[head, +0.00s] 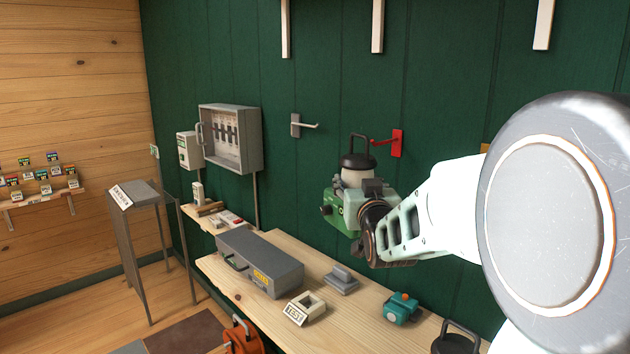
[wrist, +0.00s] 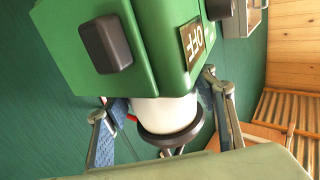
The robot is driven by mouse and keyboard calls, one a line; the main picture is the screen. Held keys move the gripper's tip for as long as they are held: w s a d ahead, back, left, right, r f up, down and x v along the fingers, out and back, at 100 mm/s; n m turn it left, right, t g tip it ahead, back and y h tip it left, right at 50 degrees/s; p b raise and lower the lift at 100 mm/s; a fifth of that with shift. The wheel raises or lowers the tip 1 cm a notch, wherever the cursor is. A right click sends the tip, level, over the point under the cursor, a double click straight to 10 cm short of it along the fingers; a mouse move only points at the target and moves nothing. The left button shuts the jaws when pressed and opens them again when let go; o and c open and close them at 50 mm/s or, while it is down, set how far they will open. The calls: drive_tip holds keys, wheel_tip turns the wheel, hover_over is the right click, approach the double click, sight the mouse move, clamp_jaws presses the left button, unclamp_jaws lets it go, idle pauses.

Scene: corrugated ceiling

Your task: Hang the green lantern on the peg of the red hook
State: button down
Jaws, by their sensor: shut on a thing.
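The green lantern (head: 341,212) has a green body, a white globe, a black cap and a dark wire handle. It is upright in the head view and held up near the green wall. My gripper (wrist: 165,122) is shut on it, with a finger on either side of the white globe in the wrist view. The red hook (head: 397,143) is on the wall just right of the lantern's top; its peg points left, level with the handle. The peg's tip appears at the handle's right side; whether it is inside the loop I cannot tell. A sliver of red shows beside the globe in the wrist view.
A grey hook (head: 296,125) is on the wall to the left; a yellow one (head: 484,148) is partly behind my arm. Below, the wooden bench (head: 345,309) holds a grey box (head: 260,262), a TEST block (head: 304,308) and a teal device (head: 402,308). White brackets hang above.

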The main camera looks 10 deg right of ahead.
drive_tip(key=w+d+f+p, duration=0.1)
drive_tip(key=w+d, duration=0.3)
drive_tip(key=d, duration=0.2)
drive_tip(key=shift+w+d, duration=0.25)
drive_tip(key=shift+d, duration=0.05)
idle(0.8)
drive_tip(key=shift+f, duration=0.1)
idle(0.6)
